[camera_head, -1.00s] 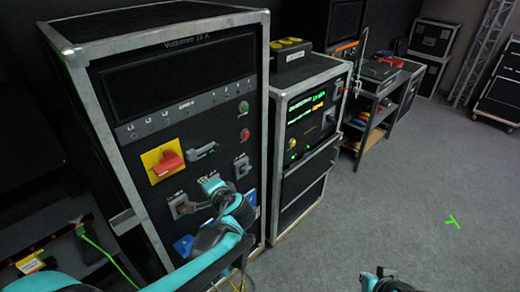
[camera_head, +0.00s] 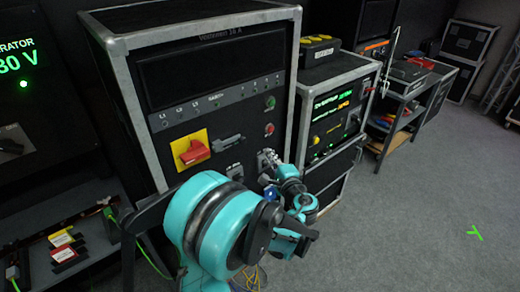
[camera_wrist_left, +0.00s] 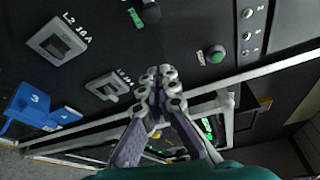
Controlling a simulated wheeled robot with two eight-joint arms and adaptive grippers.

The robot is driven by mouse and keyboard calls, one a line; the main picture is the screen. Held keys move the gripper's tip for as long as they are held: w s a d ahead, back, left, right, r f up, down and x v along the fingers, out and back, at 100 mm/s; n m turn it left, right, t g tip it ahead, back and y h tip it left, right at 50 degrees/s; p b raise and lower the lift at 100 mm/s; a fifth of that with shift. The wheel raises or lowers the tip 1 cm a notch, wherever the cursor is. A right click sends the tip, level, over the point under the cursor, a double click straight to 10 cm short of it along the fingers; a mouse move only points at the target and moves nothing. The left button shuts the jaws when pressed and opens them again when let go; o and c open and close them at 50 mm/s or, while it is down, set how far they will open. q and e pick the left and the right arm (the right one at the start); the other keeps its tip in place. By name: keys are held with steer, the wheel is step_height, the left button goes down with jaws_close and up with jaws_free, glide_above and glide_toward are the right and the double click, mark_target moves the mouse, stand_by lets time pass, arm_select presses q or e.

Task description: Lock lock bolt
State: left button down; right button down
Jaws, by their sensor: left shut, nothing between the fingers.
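The lock bolt, which I take to be the grey slide fitting (camera_head: 227,143), sits on the black panel of the power rack, just right of the red rotary switch (camera_head: 191,150) on its yellow plate. Its exact position is too small to tell. I cannot make it out in the left wrist view. My left gripper (camera_head: 268,158) is in front of the panel, below and right of the bolt and apart from it. In the left wrist view the fingers (camera_wrist_left: 158,80) are together and empty, near the L3 16A breaker (camera_wrist_left: 107,86). My right gripper is not in view.
The rack's metal-edged frame (camera_head: 290,85) stands close to the left gripper. Blue sockets (camera_wrist_left: 33,105) and the L2 breaker (camera_wrist_left: 55,42) are on the panel. A second rack (camera_head: 335,112) and a cart (camera_head: 405,105) stand right.

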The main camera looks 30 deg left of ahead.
arm_select(q)
steer(key=w+a+b, duration=0.2)
steer(key=a, duration=0.6)
steer(key=shift+w+a, duration=0.3)
steer(key=shift+r, duration=0.1)
steer(key=s, duration=0.1)
steer(key=s+a, duration=0.1)
steer(key=s, duration=0.2)
steer(key=shift+s+a, duration=0.1)
steer(key=shift+a, duration=0.25)
